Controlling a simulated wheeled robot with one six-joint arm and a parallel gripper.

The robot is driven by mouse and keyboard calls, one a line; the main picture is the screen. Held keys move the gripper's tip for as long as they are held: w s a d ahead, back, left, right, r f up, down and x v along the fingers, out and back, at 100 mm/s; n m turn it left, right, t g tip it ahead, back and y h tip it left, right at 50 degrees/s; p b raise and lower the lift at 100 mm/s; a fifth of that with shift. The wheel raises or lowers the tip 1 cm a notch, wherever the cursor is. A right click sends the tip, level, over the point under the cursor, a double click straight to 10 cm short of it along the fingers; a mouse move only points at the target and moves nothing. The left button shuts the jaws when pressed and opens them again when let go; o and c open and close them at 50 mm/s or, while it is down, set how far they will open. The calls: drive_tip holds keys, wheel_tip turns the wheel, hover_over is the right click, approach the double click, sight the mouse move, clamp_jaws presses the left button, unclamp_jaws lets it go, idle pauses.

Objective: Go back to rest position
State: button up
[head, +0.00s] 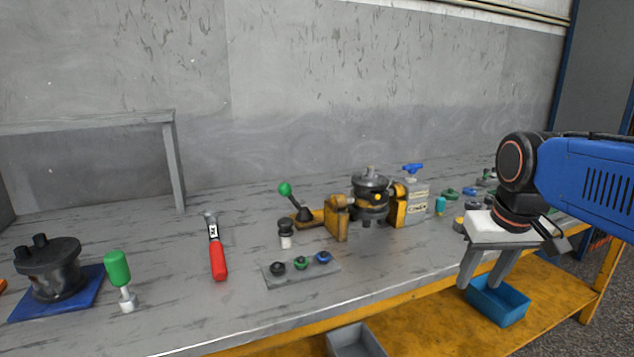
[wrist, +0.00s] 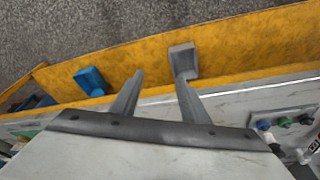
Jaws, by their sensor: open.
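My gripper (head: 478,283) hangs at the right of the head view, beyond the front edge of the workbench (head: 170,310). Its two fingers point down, spread apart, with nothing between them. In the wrist view my gripper (wrist: 160,78) is open and empty above the yellow lower shelf (wrist: 130,75). The hydraulic motor (head: 369,195) sits in a yellow clamp (head: 338,220) on the bench, to the left of my gripper and apart from it.
A blue bin (head: 498,302) and a grey bin (head: 357,341) stand on the lower shelf. The bench's front strip is mostly clear.

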drive_tip(key=s+a+f+t, duration=0.1)
drive_tip(key=s+a+f, duration=0.1)
drive_tip(key=s+f, duration=0.9)
drive_tip(key=shift+t, duration=0.3)
drive_tip(key=shift+s, duration=0.1)
